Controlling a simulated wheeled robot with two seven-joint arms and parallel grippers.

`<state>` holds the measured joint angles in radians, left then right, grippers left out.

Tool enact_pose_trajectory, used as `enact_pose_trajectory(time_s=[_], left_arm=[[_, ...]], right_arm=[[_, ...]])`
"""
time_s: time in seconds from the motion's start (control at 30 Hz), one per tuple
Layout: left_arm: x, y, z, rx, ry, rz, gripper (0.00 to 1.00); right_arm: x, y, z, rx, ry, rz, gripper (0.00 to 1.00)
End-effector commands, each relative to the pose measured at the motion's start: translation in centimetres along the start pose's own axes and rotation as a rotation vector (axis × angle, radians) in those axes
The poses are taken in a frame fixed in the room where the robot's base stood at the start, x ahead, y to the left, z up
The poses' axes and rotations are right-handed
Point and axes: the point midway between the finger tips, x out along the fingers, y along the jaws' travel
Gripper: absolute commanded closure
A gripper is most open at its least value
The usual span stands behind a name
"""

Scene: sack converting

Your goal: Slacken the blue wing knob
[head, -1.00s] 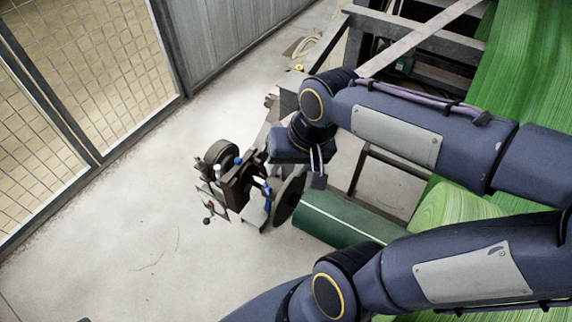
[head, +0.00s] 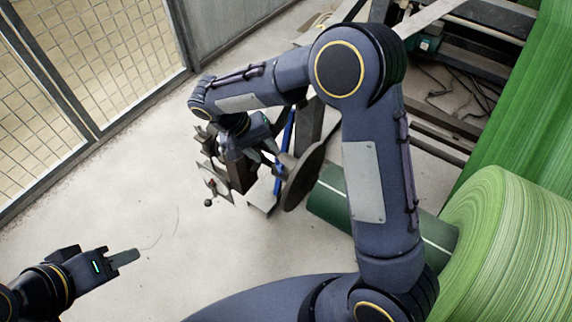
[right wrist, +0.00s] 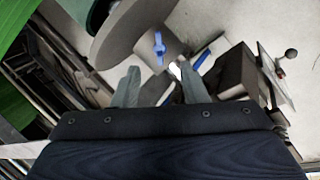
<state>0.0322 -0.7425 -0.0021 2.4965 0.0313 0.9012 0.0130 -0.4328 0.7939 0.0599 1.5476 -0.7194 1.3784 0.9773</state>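The blue wing knob (right wrist: 159,48) shows in the right wrist view, on a grey hub in front of a large round disc (right wrist: 118,38). My right gripper (right wrist: 157,70) is open and empty, its two fingers apart, with the knob just beyond and between the fingertips; I see no contact. In the head view the right gripper (head: 258,150) is over the dark bracket mechanism, left of the disc (head: 304,178), and the knob cannot be made out there. My left gripper (head: 122,258) is at lower left over bare floor, seen edge-on, away from the mechanism.
A dark green roller (head: 330,204) and a big light-green roll (head: 510,240) stand right of the disc. A blue bar (head: 288,130) rises beside the mechanism. A ball-ended lever (right wrist: 291,53) sticks out at right in the wrist view. Mesh fence (head: 100,60) at left; open floor before it.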

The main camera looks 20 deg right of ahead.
Motion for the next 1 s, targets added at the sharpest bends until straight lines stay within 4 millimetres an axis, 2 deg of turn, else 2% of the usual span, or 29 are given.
enact_pose_trajectory(time_s=[0.3,0.5,0.87,1.0], left_arm=[[1.0,-0.5,0.5,0.0,0.001,0.0,0.64],[1.4,-0.7,0.7,0.0,0.0,0.0,0.64],[1.5,-0.7,0.7,0.0,0.0,0.0,0.64],[1.5,-0.7,0.7,0.0,0.0,0.0,0.64]], right_arm=[[4.8,0.0,0.1,0.0,-0.005,0.002,0.61],[7.1,0.0,0.1,0.0,-0.004,0.001,0.61],[7.5,0.0,0.1,-0.001,-0.002,-0.001,0.61],[7.5,0.1,0.1,-0.001,-0.002,-0.001,0.79]])
